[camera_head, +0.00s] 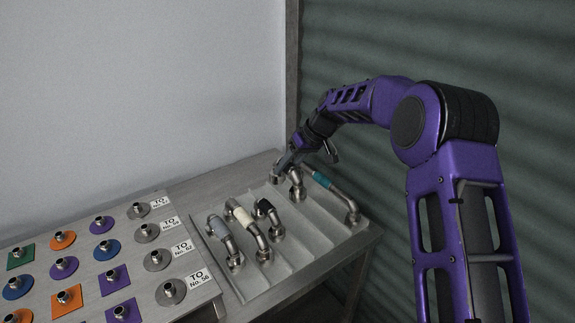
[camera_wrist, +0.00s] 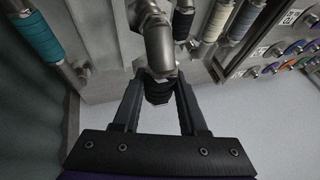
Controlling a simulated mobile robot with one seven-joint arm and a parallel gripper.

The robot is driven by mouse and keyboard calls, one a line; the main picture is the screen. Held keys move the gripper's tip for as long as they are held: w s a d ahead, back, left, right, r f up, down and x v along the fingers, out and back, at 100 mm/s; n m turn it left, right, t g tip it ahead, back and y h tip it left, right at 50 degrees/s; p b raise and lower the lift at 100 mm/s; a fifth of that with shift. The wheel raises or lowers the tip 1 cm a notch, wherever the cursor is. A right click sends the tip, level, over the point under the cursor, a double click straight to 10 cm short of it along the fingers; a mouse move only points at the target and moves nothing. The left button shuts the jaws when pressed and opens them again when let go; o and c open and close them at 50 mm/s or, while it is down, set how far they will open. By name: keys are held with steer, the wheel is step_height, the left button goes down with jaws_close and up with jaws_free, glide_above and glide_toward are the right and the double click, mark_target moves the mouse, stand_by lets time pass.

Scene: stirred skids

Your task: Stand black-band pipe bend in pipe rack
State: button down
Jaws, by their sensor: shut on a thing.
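My gripper (camera_wrist: 158,92) is shut on the black-band pipe bend. The bend's bare metal elbow (camera_wrist: 158,42) rises from between the fingertips, and its black band (camera_wrist: 158,90) sits between the fingers. In the head view my gripper (camera_head: 288,160) is at the far end of the pipe rack (camera_head: 312,236), a grey ribbed tray. A metal elbow (camera_head: 296,188) shows just below the gripper there. The fingers hide much of the held bend in the head view. I cannot tell whether its lower end touches the rack.
The rack also holds bends with a teal band (camera_head: 322,180), a dark band (camera_head: 264,207), a cream band (camera_head: 242,215) and a grey band (camera_head: 218,228). A labelled board (camera_head: 190,250) with several coloured flanged fittings lies left. A wall stands behind.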

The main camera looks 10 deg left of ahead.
step_height(320, 180, down, 7)
steer(key=b, duration=0.4)
stand_by(0.7)
steer(key=shift+f, duration=0.1)
stand_by(0.6)
steer(key=shift+f+b, duration=0.85)
steer(key=shift+f, duration=0.85)
steer(key=shift+f, duration=0.25)
steer(key=shift+c, duration=1.8)
jaws_free()
steer(key=shift+f, duration=0.1)
steer(key=w+p+v, duration=0.1)
steer(key=p+v, duration=0.1)
steer(key=v, duration=1.5)
steer(key=shift+s+d+r, duration=0.2)
steer(key=shift+s+r, duration=0.05)
steer(key=shift+s, duration=0.15)
